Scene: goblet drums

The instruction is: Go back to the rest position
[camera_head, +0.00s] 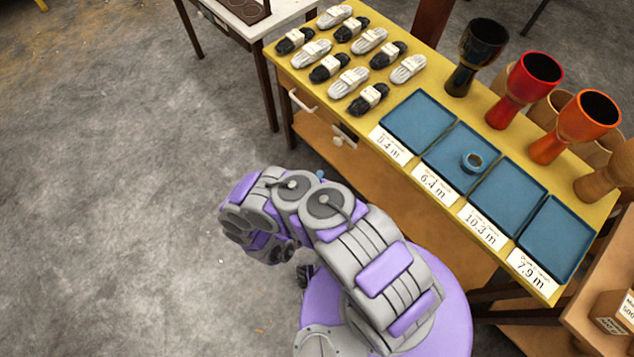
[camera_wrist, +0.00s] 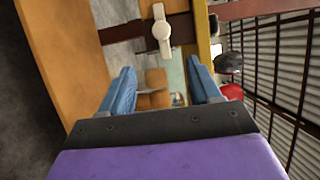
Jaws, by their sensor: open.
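My arm is folded over my purple base in the head view, beside the long side of the yellow table (camera_head: 392,87). My gripper (camera_wrist: 160,85) shows in the wrist view with its two blue fingers spread wide apart. Nothing is held between the fingers. Beyond them are an orange-brown wooden surface and a pale knob (camera_wrist: 162,30). In the head view the gripper's fingers are mostly hidden by the arm.
Several rope bundles (camera_head: 350,80) lie at the far end. Goblet drums, including a red one (camera_head: 524,88), stand behind the trays. Grey floor (camera_head: 130,200) is clear at left.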

